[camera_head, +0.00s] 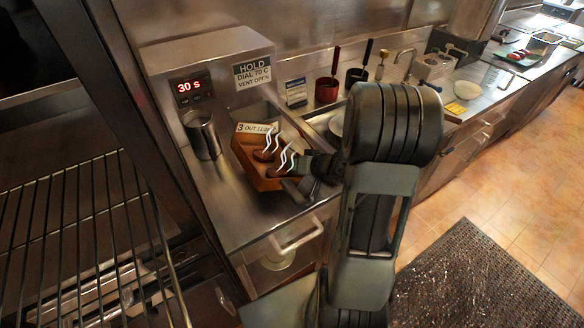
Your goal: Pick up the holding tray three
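Holding tray three (247,166) is an orange-brown tray in the steel holding unit, marked with a white label (256,128) that reads "3 OUT" and a time. Brown food pieces (264,156) lie in it, with white steam marks above them. My gripper (291,177) is at the right end of the tray, low against its edge. The fingers are dark and small in this view, so I cannot tell whether they are closed on the tray or only beside it. My arm hides the counter to the right of the gripper.
A metal cup (201,136) stands left of the tray, below a display (190,87) reading "30 s". A drawer handle (298,235) juts out in front. A red pot (327,90) stands behind. A wire rack (75,220) fills the left.

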